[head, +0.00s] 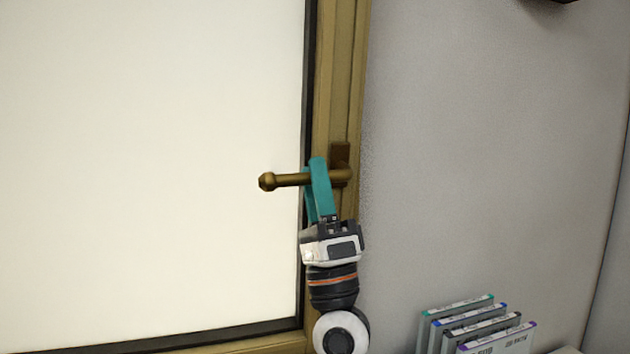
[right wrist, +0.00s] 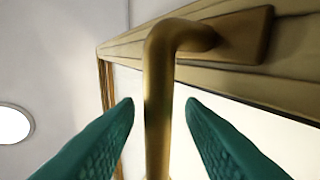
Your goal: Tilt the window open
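The window (head: 150,150) fills the left of the head view, a bright pane in a brown-gold frame (head: 340,80). Its brass handle (head: 285,181) lies about horizontal, its knob end pointing left from the mount on the frame. My right gripper (head: 314,168) reaches up from below with its teal fingers at the handle. In the right wrist view, the handle (right wrist: 158,110) passes between the fingers with a gap on each side, so the gripper is open around it. My left gripper is not in view.
Several upright labelled cases (head: 480,325) stand at the lower right in the head view. The grey wall (head: 480,140) right of the frame is bare around the handle. A dark object (head: 563,1) shows at the top edge.

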